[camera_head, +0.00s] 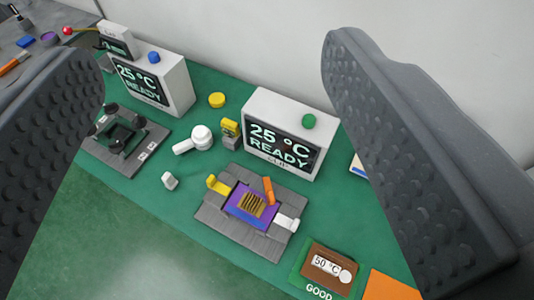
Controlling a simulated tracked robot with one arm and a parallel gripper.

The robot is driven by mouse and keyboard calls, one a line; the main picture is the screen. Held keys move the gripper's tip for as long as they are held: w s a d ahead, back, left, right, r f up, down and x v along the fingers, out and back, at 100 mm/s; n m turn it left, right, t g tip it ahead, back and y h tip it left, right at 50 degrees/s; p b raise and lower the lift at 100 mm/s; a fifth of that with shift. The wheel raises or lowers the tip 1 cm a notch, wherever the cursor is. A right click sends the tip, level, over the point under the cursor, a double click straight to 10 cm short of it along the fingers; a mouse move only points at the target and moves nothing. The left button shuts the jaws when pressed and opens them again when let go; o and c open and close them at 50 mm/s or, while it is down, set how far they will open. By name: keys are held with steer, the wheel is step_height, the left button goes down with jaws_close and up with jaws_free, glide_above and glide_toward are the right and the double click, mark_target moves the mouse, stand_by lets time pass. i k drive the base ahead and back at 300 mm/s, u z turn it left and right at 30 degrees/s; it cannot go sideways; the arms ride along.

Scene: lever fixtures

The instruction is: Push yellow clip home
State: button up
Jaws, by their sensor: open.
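The yellow clip (218,185) stands at the left side of a grey fixture (235,232) on the green bench. The fixture holds a purple block (250,205) with a gold striped top. An orange lever (268,190) stands at its back and a white clip (287,223) is at its right side. I cannot tell whether the yellow clip touches the purple block. My gripper (215,125) is open and empty. Its two dark, dimpled fingers fill the left and right of the view, nearer the camera than the fixture and apart from it.
A display box (280,135) reading 25 °C READY stands behind the fixture. A second display box (150,80) and dark fixture (125,140) are at left. The front-left bench is clear.

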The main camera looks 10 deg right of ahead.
mark_target(212, 182)
steer(key=z, duration=0.1)
steer(key=k, duration=0.85)
steer(key=u, duration=0.45)
steer(key=i, duration=1.25)
steer(key=z, duration=0.3)
